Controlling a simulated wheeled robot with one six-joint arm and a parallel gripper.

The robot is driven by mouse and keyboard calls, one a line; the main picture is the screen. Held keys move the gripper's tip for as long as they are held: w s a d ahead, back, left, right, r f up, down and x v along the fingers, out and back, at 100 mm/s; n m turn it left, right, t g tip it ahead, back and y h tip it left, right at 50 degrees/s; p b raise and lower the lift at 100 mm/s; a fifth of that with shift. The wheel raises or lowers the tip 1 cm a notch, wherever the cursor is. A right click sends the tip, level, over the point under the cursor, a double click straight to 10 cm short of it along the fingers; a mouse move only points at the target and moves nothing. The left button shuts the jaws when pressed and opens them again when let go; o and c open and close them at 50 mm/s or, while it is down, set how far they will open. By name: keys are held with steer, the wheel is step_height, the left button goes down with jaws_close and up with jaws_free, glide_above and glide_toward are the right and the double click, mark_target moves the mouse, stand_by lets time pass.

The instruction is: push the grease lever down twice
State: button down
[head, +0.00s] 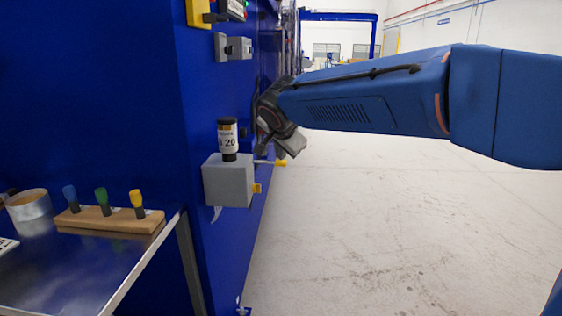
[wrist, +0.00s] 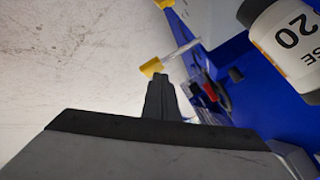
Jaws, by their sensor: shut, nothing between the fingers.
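The grease lever (head: 281,162) is a thin pale rod with a yellow tip. It sticks out to the right from the grey grease box (head: 226,185) on the blue machine's side, roughly level. In the wrist view the lever's yellow tip (wrist: 152,67) lies just beyond the dark fingertips. My gripper (head: 264,149) is above the lever, close to it, with its fingers together and empty. The shut fingers also show in the wrist view (wrist: 160,82). I cannot tell whether they touch the lever.
A labelled grease bottle (head: 228,138) stands on the box, left of my gripper. A yellow part (head: 257,188) is lower on the box. At left, a table (head: 90,270) holds a wooden block (head: 120,220) with coloured-handled tools and a tape roll (head: 30,205). The floor at right is clear.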

steer(key=shift+f, duration=0.95)
stand_by(1.1)
stand_by(0.5)
steer(key=shift+r, duration=1.75)
steer(key=shift+r, duration=2.55)
